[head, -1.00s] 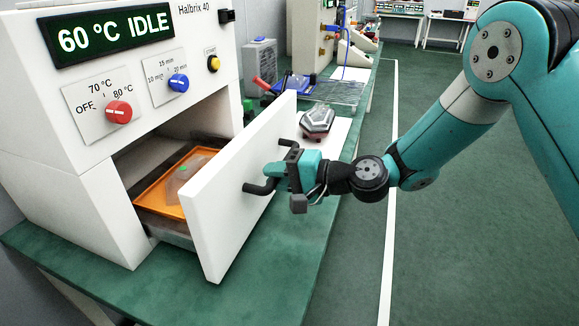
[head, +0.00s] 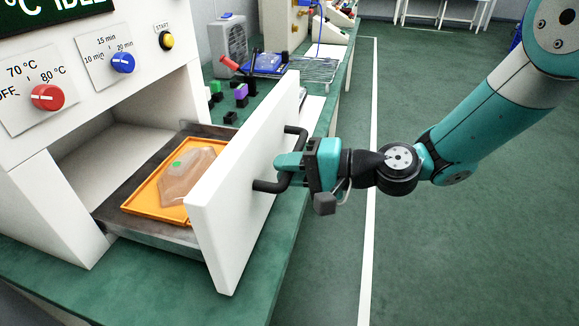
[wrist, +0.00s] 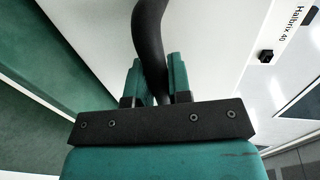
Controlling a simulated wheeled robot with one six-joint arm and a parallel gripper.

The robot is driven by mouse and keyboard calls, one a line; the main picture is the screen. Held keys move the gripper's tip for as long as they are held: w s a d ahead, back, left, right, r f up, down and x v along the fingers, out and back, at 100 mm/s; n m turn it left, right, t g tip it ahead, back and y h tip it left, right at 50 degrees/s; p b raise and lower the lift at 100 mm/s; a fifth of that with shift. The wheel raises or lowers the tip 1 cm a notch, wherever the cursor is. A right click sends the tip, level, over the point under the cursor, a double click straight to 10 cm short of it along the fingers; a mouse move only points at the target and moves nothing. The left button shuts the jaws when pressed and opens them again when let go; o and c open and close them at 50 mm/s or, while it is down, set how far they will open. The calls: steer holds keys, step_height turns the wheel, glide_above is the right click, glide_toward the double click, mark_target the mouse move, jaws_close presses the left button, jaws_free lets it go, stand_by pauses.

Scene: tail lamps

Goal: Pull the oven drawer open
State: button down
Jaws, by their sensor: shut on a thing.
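The oven drawer's white front panel (head: 240,185) stands well out from the oven body (head: 35,185) in the head view. Inside the drawer is an orange tray (head: 137,208) with a clear lamp part (head: 189,179) on it that has a green spot. My gripper (head: 289,162) is shut on the black drawer handle (head: 268,186), at the front of the panel. In the wrist view, the handle (wrist: 149,30) runs down between the two teal fingers (wrist: 156,85).
A red knob (head: 47,97), a blue knob (head: 122,62) and a yellow start button (head: 166,40) are on the oven face. Small blocks (head: 240,92) and a blue device (head: 265,64) stand behind the drawer. The floor at right (head: 470,250) is clear.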

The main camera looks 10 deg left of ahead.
steer(key=c, duration=1.1)
jaws_free()
steer(key=shift+o, duration=0.2)
steer(key=b+v, duration=0.1)
steer(key=v, duration=1.6)
steer(key=shift+d+b, duration=0.2)
steer(key=shift+b, duration=0.15)
steer(key=s+d+r+n+h+p, duration=0.3)
steer(key=s+r+n+h+p, duration=0.1)
steer(key=s, duration=0.4)
steer(key=s+d+r+n+g+h+p, duration=0.1)
steer(key=s+d+r+n+h+p, duration=0.2)
steer(key=s+r+h, duration=0.4)
steer(key=shift+s+n+p, duration=0.5)
steer(key=shift+s+p, duration=0.45)
steer(key=shift+s, duration=0.15)
